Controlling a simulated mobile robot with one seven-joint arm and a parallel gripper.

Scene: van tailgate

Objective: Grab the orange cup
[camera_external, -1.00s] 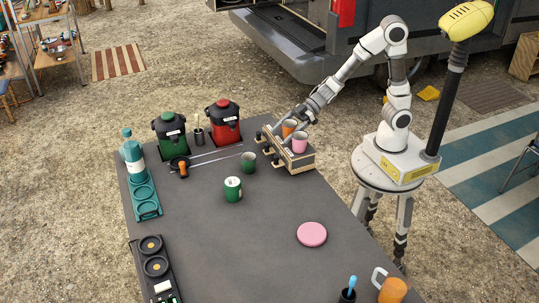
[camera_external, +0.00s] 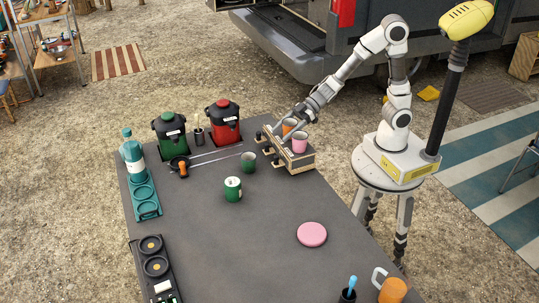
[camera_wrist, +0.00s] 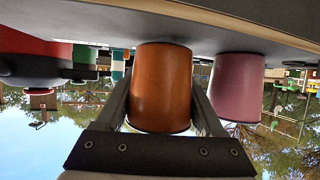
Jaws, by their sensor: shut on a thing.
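The orange cup (camera_external: 289,126) stands on the small wooden rack (camera_external: 287,158) at the table's far right. In the wrist view the orange cup (camera_wrist: 161,88) sits between my two fingers, which touch its sides; that view is upside down. My gripper (camera_external: 289,131) is shut on the cup. The pink cup (camera_external: 300,143) stands right beside it on the rack, and it also shows in the wrist view (camera_wrist: 237,88), close to one finger.
A red dispenser (camera_external: 225,121) and a green dispenser (camera_external: 170,131) stand at the back. A grey-green cup (camera_external: 248,161) and a green mug (camera_external: 232,189) stand left of the rack. A pink disc (camera_external: 312,234) lies in front, with clear table around it.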

